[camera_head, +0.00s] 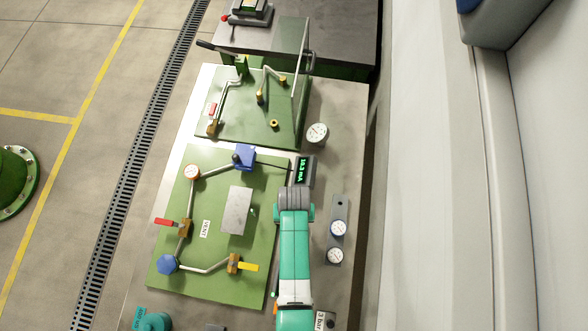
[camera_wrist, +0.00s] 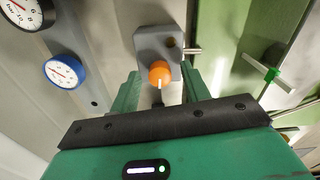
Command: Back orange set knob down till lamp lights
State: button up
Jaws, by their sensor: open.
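In the wrist view, the orange set knob (camera_wrist: 159,72) sits on the face of a grey box. A white pointer line on it faces the bottom of the picture. A small round amber-brown lamp (camera_wrist: 170,42) is on the same box, above the knob, and looks dark. My gripper (camera_wrist: 160,78) is open, its two green fingers to the left and right of the knob in the picture. I cannot tell whether they touch it. In the head view my arm covers this spot, and neither the knob nor my fingertips can be made out.
Two round gauges stand left in the wrist view, one blue-rimmed (camera_wrist: 65,71). A metal stem sticks out right of the box. In the head view, a green panel (camera_head: 165,235) with pipes and valves lies left of my arm, and a display with green digits (camera_head: 304,171) beyond it.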

jog(key=c, duration=1)
jog(key=shift+n, duration=0.7)
jog(key=o, duration=1)
notch_tip(320, 180, up, 8)
jog(key=shift+f+p, duration=0.1)
jog(key=shift+p, duration=0.4)
